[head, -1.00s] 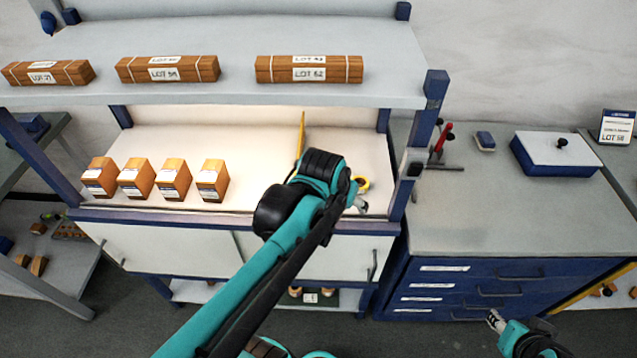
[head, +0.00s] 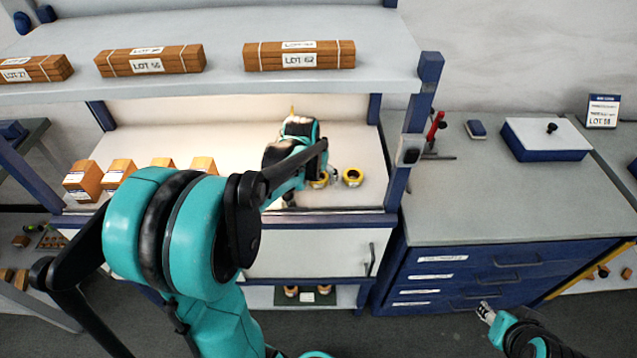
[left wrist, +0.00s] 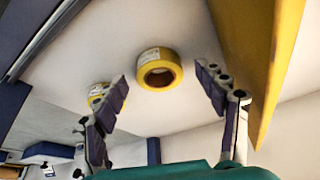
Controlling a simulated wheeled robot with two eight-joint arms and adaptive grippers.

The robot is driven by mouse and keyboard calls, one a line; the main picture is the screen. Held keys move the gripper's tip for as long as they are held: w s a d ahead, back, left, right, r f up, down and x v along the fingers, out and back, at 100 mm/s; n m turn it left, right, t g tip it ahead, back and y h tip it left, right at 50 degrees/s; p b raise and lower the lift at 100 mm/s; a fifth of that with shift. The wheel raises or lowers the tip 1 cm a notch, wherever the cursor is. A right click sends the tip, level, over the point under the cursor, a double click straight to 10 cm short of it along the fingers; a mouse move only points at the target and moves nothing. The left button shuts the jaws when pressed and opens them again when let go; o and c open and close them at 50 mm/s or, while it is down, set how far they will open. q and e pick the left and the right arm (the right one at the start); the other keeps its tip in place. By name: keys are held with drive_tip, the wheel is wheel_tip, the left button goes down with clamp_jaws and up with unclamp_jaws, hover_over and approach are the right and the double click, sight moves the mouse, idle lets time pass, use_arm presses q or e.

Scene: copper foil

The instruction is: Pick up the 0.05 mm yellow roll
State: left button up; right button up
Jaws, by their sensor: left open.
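Yellow rolls stand on the lit bench of the shelf unit. One roll (head: 352,177) is clear in the head view; another (head: 319,182) is partly hidden by my left wrist. In the left wrist view a yellow roll (left wrist: 160,68) with a brown core lies between and beyond the fingertips of my left gripper (left wrist: 161,76), which is open and empty. A second roll (left wrist: 97,93) is partly behind one finger. Thickness labels are too small to read. My right gripper (head: 486,312) is low at the right, away from the rolls; its jaws are too small to judge.
A yellow upright panel (left wrist: 258,50) stands close beside one finger. Wooden blocks (head: 82,180) stand left on the bench, behind my arm. A shelf (head: 215,85) with bundles runs above. A post (head: 412,140) bounds the bench at right.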

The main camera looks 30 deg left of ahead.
use_arm(q)
drive_tip(key=shift+w+f, duration=0.3)
drive_tip(key=shift+f, duration=0.35)
drive_tip(key=shift+s+r, duration=0.1)
drive_tip(key=shift+c, duration=1.3)
drive_tip(key=c, duration=1.1)
